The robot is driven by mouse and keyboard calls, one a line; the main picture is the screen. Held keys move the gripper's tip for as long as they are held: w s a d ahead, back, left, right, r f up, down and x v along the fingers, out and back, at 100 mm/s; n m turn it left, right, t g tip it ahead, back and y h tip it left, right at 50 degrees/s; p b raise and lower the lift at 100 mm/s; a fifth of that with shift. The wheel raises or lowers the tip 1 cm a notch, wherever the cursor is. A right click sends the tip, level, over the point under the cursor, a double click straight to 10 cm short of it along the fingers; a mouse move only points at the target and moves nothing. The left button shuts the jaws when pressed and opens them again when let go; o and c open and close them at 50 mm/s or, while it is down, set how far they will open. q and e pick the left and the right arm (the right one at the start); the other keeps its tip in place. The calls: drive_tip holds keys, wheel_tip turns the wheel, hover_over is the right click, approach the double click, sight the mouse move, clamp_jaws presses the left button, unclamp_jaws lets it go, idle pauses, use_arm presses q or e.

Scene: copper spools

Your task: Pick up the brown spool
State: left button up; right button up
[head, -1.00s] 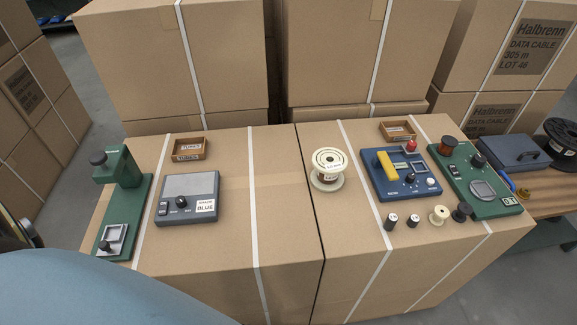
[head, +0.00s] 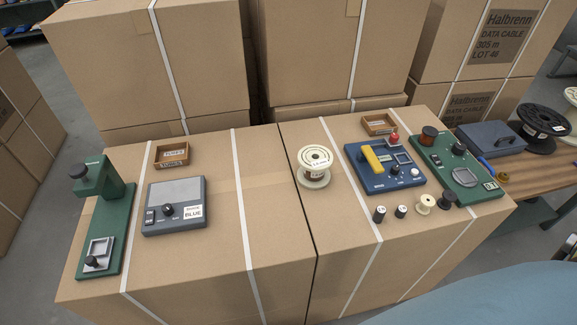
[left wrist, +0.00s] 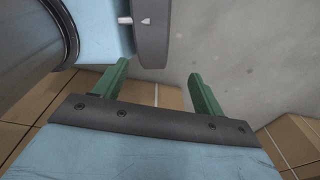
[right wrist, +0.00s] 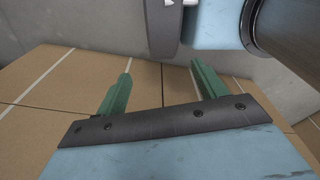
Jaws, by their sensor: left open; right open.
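A brown spool (head: 429,136) with a dark rim stands upright at the back of the green board device (head: 462,178), on the right side of the box-top surface in the head view. My left gripper (left wrist: 158,75) shows only in the left wrist view. Its green fingers are apart with nothing between them. My right gripper (right wrist: 161,72) shows only in the right wrist view, also open and empty. Neither gripper is in the head view, and neither wrist view shows the spool.
A large cream spool (head: 314,167) stands mid-surface. A blue device (head: 384,166), a grey scale (head: 175,205), a green press (head: 100,220) and small wooden trays (head: 172,155) stand around it. Small spools line the front right. Cartons rise behind. The front middle of the surface is clear.

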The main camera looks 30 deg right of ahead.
use_arm(q)
drive_tip(key=o, duration=0.6)
drive_tip(key=shift+w+f, duration=0.2)
drive_tip(key=shift+w, duration=0.25)
use_arm(e)
drive_tip(key=o, duration=0.6)
drive_tip(key=w+a+r, duration=0.1)
drive_tip(key=w+r, duration=0.5)
drive_tip(key=w, duration=0.3)
drive_tip(key=shift+w+a+r+t, duration=0.15)
drive_tip(key=shift+w+a+t, duration=0.1)
drive_tip(key=shift+t, duration=0.15)
drive_tip(key=w+r+m+t+b, duration=0.1)
drive_tip(key=w+r, duration=0.4)
drive_tip(key=r, duration=0.7)
drive_tip(key=w+r+t, duration=0.1)
drive_tip(key=w+r, duration=0.4)
drive_tip(key=r, duration=0.7)
drive_tip(key=m+t+h, duration=0.4)
drive_tip(key=t, duration=0.6)
approach(317, 159)
use_arm(q)
drive_tip(key=shift+s+f+b, duration=0.25)
drive_tip(key=shift+f+b, duration=0.15)
drive_tip(key=shift+f, duration=0.3)
use_arm(e)
drive_tip(key=shift+y, duration=0.3)
drive_tip(key=shift+x, duration=4.45)
